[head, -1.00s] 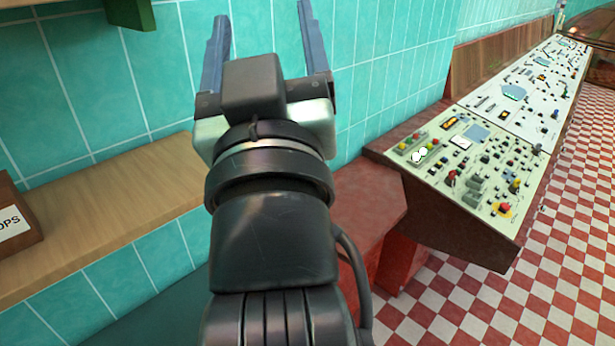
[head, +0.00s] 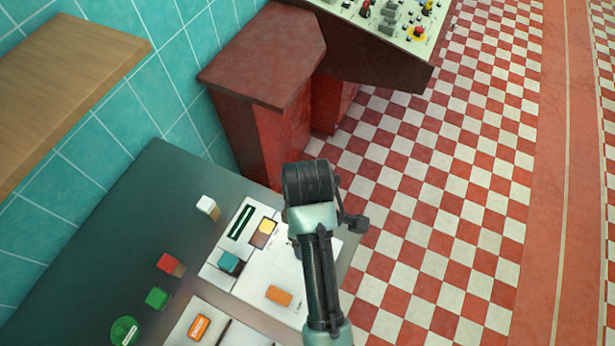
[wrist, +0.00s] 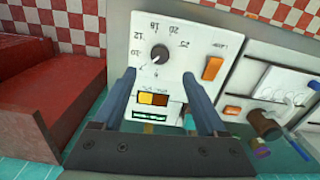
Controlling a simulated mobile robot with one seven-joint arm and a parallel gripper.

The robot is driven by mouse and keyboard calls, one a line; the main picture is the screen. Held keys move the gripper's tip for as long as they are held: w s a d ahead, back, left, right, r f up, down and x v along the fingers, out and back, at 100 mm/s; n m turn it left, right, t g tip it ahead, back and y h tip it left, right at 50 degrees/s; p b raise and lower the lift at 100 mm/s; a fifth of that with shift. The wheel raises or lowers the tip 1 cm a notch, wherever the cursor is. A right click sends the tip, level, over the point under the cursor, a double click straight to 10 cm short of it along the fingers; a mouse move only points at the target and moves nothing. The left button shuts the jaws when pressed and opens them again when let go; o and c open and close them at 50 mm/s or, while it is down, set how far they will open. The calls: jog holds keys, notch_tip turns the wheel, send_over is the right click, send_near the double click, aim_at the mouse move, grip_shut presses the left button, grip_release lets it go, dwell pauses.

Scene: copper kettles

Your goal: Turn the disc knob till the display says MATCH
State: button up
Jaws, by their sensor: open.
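The disc knob (wrist: 159,53) is a small black dial with a pointer on a white panel (wrist: 190,40), inside a ring of printed numbers. In the wrist view it shows between and beyond my fingertips, with nothing gripping it. My gripper (wrist: 157,76) is open and empty, its two blue-grey fingers over the panel. Below the knob are a yellow and brown colour window (wrist: 153,98) and a narrow green-edged display (wrist: 150,115); its text is too small to read. In the head view the display (head: 241,222) shows beside my arm, which hides the knob and my fingers.
An orange switch (wrist: 213,68) sits right of the knob. A teal block (head: 229,262) stands at the panel's edge. Red (head: 171,264) and green (head: 157,298) blocks lie on the dark bench (head: 110,250). A red cabinet (head: 260,80) stands beyond it.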

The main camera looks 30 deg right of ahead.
notch_tip(320, 180, down, 9)
jog(key=shift+f+p, duration=0.1)
jog(key=shift+p, duration=0.35)
jog(key=shift+c, duration=0.2)
grip_shut()
